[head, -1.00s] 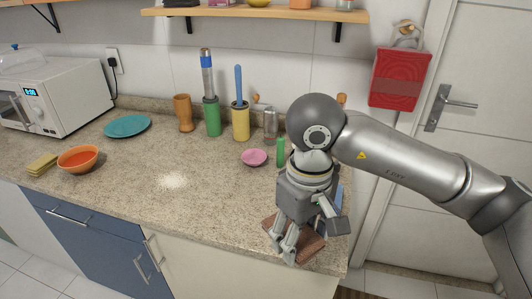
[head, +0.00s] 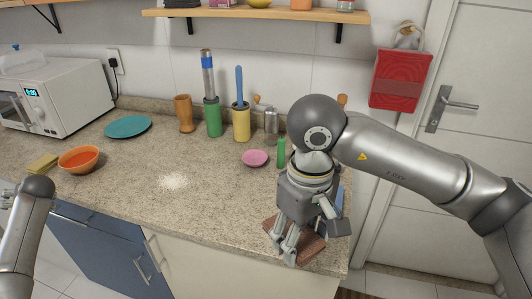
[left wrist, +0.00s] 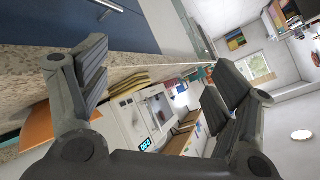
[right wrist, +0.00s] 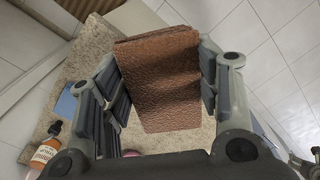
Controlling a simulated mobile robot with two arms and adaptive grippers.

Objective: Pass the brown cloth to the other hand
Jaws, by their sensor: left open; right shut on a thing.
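The brown cloth (head: 311,250) is a folded, textured rectangle at the right front corner of the counter. My right gripper (head: 290,256) points down and is shut on it; the fingers partly cover it. The right wrist view shows the cloth (right wrist: 160,85) between both fingers. Whether the cloth touches the counter is unclear. My left gripper (left wrist: 158,75) is open and empty in the left wrist view. Its arm comes in at the left edge of the head view, far from the cloth, with the gripper mostly out of frame.
The speckled counter (head: 215,210) is clear in the middle, apart from a white powder patch (head: 172,181). A pink dish (head: 255,158) and green bottle (head: 281,152) stand behind my right gripper.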

